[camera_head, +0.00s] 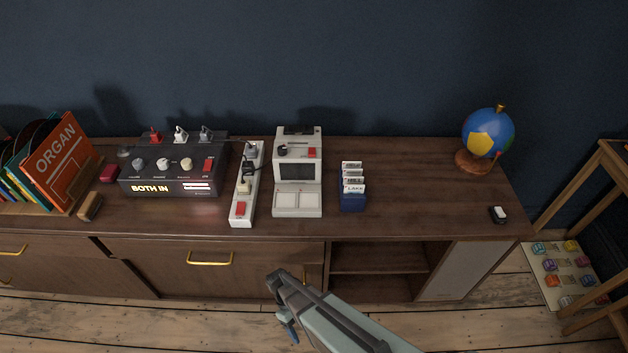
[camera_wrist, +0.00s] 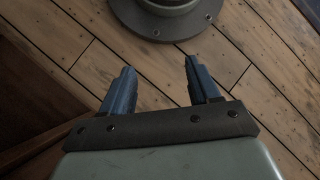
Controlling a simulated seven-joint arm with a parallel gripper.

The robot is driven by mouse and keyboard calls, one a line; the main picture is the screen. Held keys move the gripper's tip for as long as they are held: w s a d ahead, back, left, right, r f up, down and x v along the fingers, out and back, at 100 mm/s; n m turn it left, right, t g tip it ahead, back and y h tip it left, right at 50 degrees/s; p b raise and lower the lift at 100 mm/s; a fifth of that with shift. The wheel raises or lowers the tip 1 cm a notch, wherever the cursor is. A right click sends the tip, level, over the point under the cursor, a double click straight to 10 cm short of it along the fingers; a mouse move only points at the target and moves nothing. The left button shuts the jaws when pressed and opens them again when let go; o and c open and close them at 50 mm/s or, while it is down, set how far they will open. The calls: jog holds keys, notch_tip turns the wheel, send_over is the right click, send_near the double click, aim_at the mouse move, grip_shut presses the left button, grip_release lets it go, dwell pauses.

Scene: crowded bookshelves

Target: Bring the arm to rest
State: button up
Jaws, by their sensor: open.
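My gripper (camera_wrist: 158,88) shows in the wrist view with its two blue fingers apart and nothing between them. It points down at the wooden floor (camera_wrist: 150,62). In the head view my gripper (camera_head: 288,333) is low in the picture, in front of the cabinet, with its blue finger hanging below the grey arm. It is apart from the cabinet top and from everything on it.
The dark wooden cabinet (camera_head: 420,220) holds records (camera_head: 52,155), a black mixer box (camera_head: 170,175), a power strip (camera_head: 241,208), a grey machine (camera_head: 298,200), a card box (camera_head: 352,203) and a globe (camera_head: 488,133). A wooden stool (camera_head: 570,190) stands right. Floor (camera_head: 230,320) in front is clear.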

jog(key=s+d+r+m+y, duration=0.1)
jog(key=s+d+m, duration=0.3)
jog(key=d, duration=0.6)
jog(key=s+d+r+m+y, duration=0.2)
jog(key=s+d+m, duration=0.3)
jog(key=d, duration=0.6)
jog(key=shift+d+r+m+g+y, duration=0.15)
jog(key=shift+d+m+g+y, duration=0.15)
jog(key=shift+m+y, duration=0.35)
dwell(0.6)
